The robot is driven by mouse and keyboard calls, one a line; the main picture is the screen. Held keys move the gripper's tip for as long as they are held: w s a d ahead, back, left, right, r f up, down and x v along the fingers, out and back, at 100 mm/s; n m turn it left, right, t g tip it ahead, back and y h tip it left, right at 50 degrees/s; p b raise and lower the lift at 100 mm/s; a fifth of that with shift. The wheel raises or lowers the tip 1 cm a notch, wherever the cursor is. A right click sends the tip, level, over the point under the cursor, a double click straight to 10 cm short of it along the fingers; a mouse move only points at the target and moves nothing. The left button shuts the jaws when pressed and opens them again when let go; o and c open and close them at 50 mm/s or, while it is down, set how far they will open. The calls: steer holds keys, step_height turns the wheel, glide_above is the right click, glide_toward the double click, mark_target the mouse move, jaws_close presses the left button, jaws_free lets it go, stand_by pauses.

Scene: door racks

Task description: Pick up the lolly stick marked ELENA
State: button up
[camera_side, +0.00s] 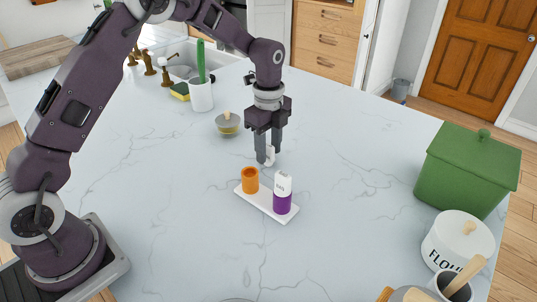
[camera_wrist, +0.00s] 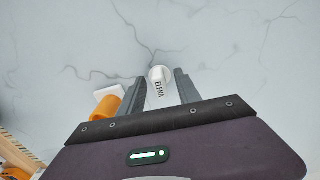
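The white lolly stick marked ELENA (camera_wrist: 157,88) is between the two fingers of my gripper (camera_wrist: 160,88), its rounded end pointing away and its lettering facing the camera. On the tray stand an orange cylinder (camera_side: 250,182) and a purple cylinder (camera_side: 282,204) with a white marked top (camera_side: 283,183), whose lettering is too small to read.
A small lidded bowl (camera_side: 228,124) and a white cup with a green-handled tool (camera_side: 201,97) stand behind. A green canister (camera_side: 466,172) and a flour jar (camera_side: 456,241) are at the right. The marble counter around the tray is clear.

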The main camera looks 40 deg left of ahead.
steer(key=shift+f, duration=0.2)
jaws_close()
steer(key=shift+r, duration=0.1)
